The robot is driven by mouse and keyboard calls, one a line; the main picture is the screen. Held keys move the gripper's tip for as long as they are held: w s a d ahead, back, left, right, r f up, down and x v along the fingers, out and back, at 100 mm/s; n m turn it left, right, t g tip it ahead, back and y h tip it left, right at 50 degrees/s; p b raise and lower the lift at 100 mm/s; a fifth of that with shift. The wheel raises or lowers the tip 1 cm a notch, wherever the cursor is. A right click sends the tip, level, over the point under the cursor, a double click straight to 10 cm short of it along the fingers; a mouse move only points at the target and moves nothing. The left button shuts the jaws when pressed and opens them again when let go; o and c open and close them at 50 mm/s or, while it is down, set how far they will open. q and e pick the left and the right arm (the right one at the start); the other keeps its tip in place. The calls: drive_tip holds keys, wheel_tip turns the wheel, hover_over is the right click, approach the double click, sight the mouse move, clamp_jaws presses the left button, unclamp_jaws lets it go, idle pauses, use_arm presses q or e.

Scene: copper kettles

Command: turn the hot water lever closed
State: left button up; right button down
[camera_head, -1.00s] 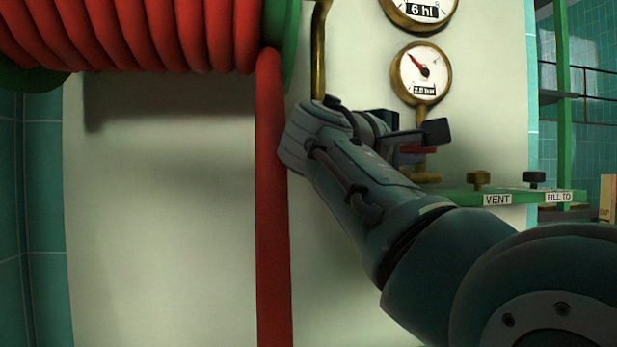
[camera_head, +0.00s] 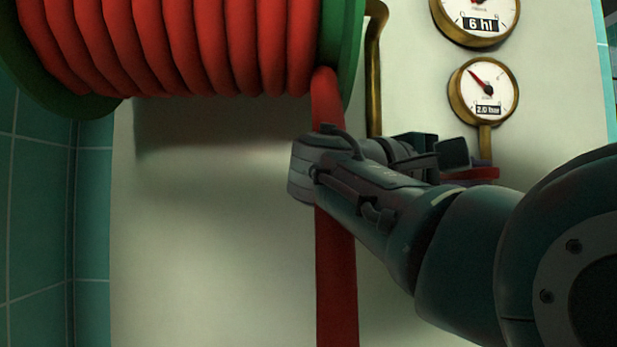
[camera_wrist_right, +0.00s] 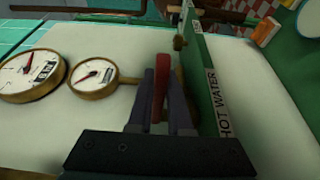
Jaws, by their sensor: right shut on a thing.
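The hot water lever has a red handle (camera_wrist_right: 159,88), which stands between the two fingers of my right gripper (camera_wrist_right: 160,100) in the right wrist view. The gripper is shut on it. The green plate with the HOT WATER label (camera_wrist_right: 217,88) runs just to the right of the fingers. In the head view my right gripper (camera_head: 438,156) is seen from the side. Part of the red handle (camera_head: 478,173) shows just beyond and below the fingertips, under the lower gauge. The lever's pivot is hidden. My left gripper is not in view.
A pressure gauge (camera_head: 483,91) and a volume gauge (camera_head: 476,16) hang above the gripper. A red hose (camera_head: 337,270) hangs from a green reel (camera_head: 343,60) behind my right wrist. A brass pipe (camera_head: 375,80) runs beside the reel. The pale panel (camera_head: 205,240) is bare at lower left.

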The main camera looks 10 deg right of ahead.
drive_tip(key=c, duration=0.8)
unclamp_jaws()
drive_tip(key=shift+c, duration=0.2)
drive_tip(key=shift+a, duration=0.1)
drive_tip(key=b+v, duration=0.1)
drive_tip(key=v, duration=0.8)
drive_tip(key=shift+a, duration=0.35)
drive_tip(key=shift+s, duration=0.1)
